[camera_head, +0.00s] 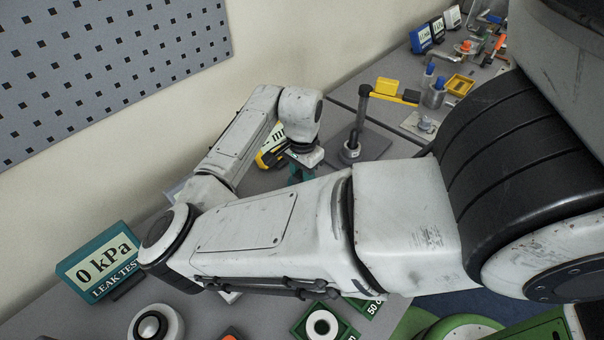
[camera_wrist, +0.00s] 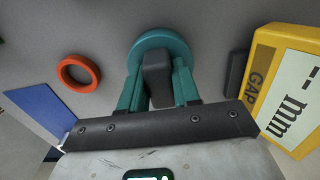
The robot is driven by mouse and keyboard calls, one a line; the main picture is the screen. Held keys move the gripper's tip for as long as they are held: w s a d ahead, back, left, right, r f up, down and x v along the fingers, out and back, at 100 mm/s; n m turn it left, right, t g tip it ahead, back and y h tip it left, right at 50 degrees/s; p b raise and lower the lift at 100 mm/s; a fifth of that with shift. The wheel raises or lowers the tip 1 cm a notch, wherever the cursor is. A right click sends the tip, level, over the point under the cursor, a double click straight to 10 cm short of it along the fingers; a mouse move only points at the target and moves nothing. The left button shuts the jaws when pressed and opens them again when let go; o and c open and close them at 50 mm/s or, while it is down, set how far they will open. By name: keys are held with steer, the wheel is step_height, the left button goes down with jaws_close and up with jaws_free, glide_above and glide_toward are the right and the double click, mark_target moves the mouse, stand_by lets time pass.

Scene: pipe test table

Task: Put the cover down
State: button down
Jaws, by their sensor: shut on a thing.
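My gripper (camera_wrist: 158,80) has teal fingers, shut on the dark upright grip of the cover. The cover (camera_wrist: 160,39) is a round teal disc seen past the fingertips in the wrist view. Its near part is hidden by the fingers and grip. I cannot tell whether it touches the grey surface or hangs above it. In the head view my gripper (camera_head: 301,174) is a small teal patch below my wrist, and the cover is not clearly seen there.
An orange ring (camera_wrist: 79,73) lies left of the cover, beside a blue panel (camera_wrist: 38,112). A yellow GAP display (camera_wrist: 290,85) stands to the right. A post with a yellow and black arm (camera_head: 365,115) stands nearby. A teal 0 kPa display (camera_head: 100,262) stands front left.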

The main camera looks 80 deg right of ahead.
steer(key=c, duration=0.8)
jaws_free()
steer(key=shift+f, duration=0.1)
step_height(320, 180, up, 12)
steer(key=shift+b, duration=0.4)
